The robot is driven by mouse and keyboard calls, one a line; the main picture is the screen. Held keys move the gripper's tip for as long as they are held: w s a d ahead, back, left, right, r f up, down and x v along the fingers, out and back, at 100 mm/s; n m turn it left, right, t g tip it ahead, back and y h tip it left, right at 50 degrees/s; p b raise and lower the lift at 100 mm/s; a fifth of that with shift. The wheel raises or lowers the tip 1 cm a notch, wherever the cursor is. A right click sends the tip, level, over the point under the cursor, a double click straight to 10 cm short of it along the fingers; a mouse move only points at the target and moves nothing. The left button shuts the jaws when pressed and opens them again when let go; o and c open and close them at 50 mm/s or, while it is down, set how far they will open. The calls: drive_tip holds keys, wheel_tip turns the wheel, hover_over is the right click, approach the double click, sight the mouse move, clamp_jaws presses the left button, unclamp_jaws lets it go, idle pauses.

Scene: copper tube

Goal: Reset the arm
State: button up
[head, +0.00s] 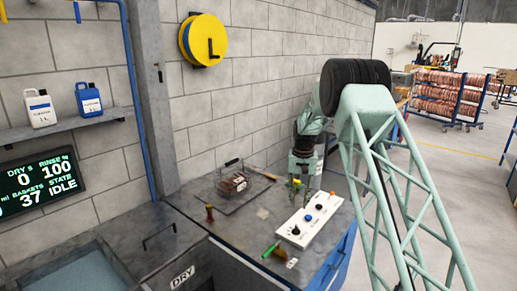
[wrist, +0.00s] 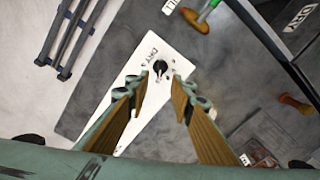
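My arm reaches down over the grey bench in the head view. My gripper (head: 297,184) is above the far part of the white control panel (head: 299,241). In the wrist view my gripper (wrist: 164,78) has its two brown-padded fingers spread apart, with nothing held between them. A black knob (wrist: 160,68) on the white panel (wrist: 133,75), beside the word DRY, shows between and just beyond the fingertips. I cannot tell the exact height above it. In the head view the panel also carries a blue knob (head: 308,218) and black knobs.
A wire basket (head: 232,183) of copper pieces sits on a tray at the back of the bench. A green-handled brush (head: 272,249) lies by the front edge. A tank (head: 60,268) is at lower left. A wall display (head: 40,182) reads IDLE.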

drive_tip(key=s+r+n+t, duration=0.1)
drive_tip(key=s+r+t, duration=0.1)
drive_tip(key=s+r, duration=3.3)
drive_tip(key=s, duration=0.6)
drive_tip(key=s+r, duration=0.3)
drive_tip(key=s, duration=0.7)
drive_tip(key=s+f+t, duration=0.1)
drive_tip(key=s+f, duration=0.1)
drive_tip(key=s, duration=0.8)
drive_tip(key=s+f+n, duration=0.1)
drive_tip(key=s+f, duration=0.1)
drive_tip(key=s, duration=0.8)
drive_tip(key=shift+s+t, duration=0.35)
drive_tip(key=shift+t, duration=0.05)
drive_tip(key=shift+c, duration=0.7)
